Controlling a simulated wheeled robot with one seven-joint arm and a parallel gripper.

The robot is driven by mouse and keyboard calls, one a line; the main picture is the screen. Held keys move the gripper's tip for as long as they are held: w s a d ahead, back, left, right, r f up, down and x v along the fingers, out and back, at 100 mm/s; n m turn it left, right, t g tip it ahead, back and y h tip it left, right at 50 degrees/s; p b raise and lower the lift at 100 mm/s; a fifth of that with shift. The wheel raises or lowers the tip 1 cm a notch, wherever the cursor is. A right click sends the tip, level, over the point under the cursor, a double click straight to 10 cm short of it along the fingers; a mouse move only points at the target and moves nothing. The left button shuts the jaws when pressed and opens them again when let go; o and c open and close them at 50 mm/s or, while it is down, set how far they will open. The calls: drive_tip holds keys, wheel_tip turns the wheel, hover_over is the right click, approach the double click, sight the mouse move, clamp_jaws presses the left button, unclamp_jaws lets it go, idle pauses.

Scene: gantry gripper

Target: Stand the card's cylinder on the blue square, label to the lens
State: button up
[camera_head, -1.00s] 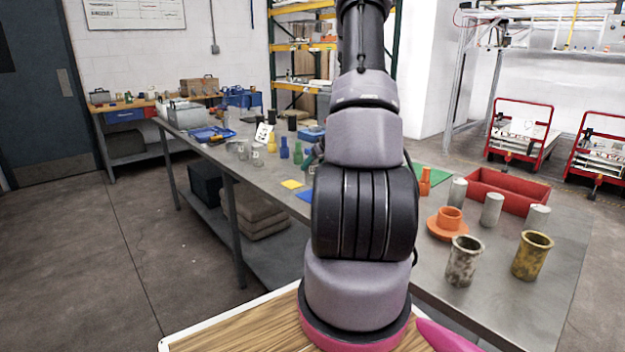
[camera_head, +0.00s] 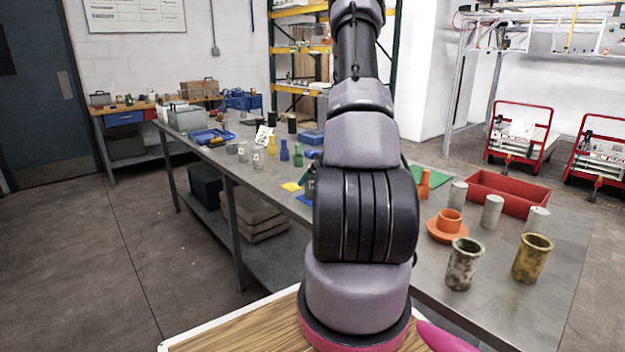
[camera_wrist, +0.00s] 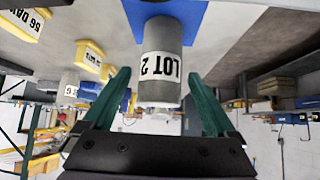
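A grey cylinder (camera_wrist: 162,66) labelled "LOT 2" is on the blue square (camera_wrist: 203,15) in the wrist view, which is upside down. Its label faces the wrist camera and the cylinder looks upright. My gripper (camera_wrist: 158,80) is open, with one green finger on each side of the cylinder and a visible gap at the left. In the head view my arm hides the cylinder and most of the gripper; a corner of the blue square (camera_head: 304,199) shows. A white card (camera_head: 264,134) stands farther back on the table; its text is unreadable there.
At right are a red bin (camera_head: 507,193), orange parts (camera_head: 447,232) and metal cups (camera_head: 463,264).

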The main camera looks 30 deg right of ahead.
drive_tip(key=shift+r, duration=0.25)
drive_tip(key=v, duration=1.1)
drive_tip(key=s+a+r+m+h, duration=0.2)
drive_tip(key=a+r, duration=0.3)
drive_tip(key=r, duration=0.5)
drive_tip(key=s+a+r+m+h, duration=0.2)
drive_tip(key=a+r, duration=0.3)
drive_tip(key=r, duration=0.5)
drive_tip(key=s+a+r+g+y, duration=0.1)
drive_tip(key=s+a+r+y, duration=0.2)
drive_tip(key=s+a, duration=0.5)
drive_tip(key=s+a+r+g+y, duration=0.1)
drive_tip(key=s+a+r+y, duration=0.1)
drive_tip(key=s+a, duration=0.7)
drive_tip(key=a+r, duration=0.1)
drive_tip(key=a, duration=0.3)
drive_tip(key=shift+r+y, duration=0.15)
drive_tip(key=shift+y, duration=0.25)
drive_tip(key=shift+m, duration=0.3)
